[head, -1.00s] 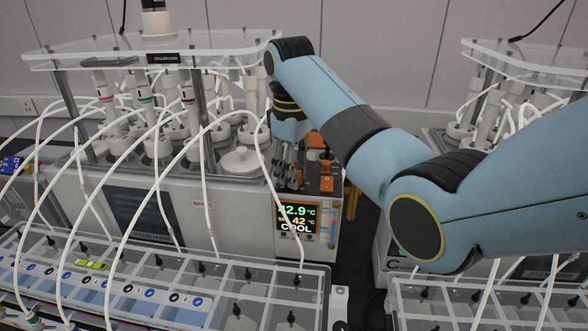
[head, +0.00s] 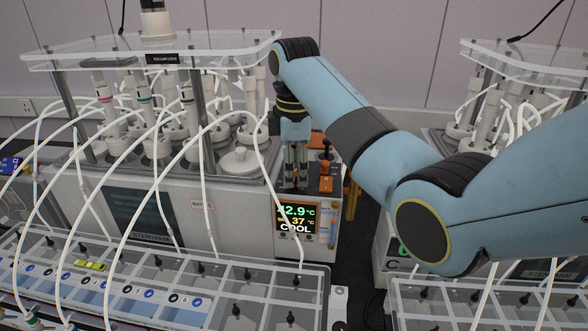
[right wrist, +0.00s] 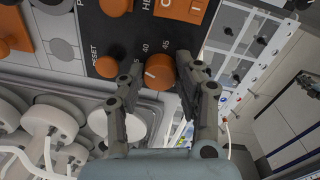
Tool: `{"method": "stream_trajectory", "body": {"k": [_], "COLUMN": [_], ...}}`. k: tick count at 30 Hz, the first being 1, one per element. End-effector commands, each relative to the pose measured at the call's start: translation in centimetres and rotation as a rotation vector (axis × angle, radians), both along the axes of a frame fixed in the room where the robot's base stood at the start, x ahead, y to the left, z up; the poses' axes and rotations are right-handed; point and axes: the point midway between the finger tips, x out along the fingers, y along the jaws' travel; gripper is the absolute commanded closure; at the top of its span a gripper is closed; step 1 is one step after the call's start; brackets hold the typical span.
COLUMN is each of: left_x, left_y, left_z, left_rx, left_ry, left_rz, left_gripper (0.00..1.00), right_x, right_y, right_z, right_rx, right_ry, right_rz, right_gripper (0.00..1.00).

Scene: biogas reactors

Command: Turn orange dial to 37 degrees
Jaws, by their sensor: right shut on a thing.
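The orange dial (right wrist: 158,70) shows in the right wrist view, on a dark panel with a printed scale; 40 and 45 are readable beside it. My right gripper (right wrist: 157,82) is shut on the dial, one finger on each side. In the head view my right gripper (head: 295,178) points down at the unit's top panel and hides the dial. The display (head: 297,218) on the front below reads 42.9 °C in green, 37 °C in yellow, and COOL. My left gripper is not in view.
Other orange controls (head: 326,178) sit just right of my gripper; an orange knob (right wrist: 106,66) labelled RESET is close by. White tubes (head: 262,150) hang left of the gripper. A clear reactor lid (head: 150,48) stands behind left.

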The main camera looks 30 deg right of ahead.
Motion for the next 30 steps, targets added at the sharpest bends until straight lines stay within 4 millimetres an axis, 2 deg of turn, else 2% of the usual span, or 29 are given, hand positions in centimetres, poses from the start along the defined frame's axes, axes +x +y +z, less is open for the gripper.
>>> {"method": "stream_trajectory", "body": {"k": [16, 17, 21, 22, 30], "left_x": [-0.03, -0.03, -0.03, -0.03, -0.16], "left_y": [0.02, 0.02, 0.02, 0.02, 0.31], "left_z": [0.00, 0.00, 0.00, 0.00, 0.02], "left_rx": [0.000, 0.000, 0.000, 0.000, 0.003], "left_ry": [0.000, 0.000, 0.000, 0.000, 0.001], "left_rz": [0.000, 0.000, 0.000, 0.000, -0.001], "left_gripper": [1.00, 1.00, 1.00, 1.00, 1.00], "right_x": [0.03, 0.03, 0.03, 0.03, 0.02], "right_y": [0.00, 0.00, 0.00, 0.01, 0.00], "right_z": [0.01, 0.01, 0.01, 0.01, 0.01], "right_rx": [0.000, 0.000, 0.000, 0.000, 0.000], "right_ry": [-0.001, -0.001, -0.001, -0.001, -0.001], "right_rz": [0.027, 0.027, 0.026, 0.026, 0.026], "right_gripper": [0.99, 0.66, 0.47, 0.44, 0.44]}}
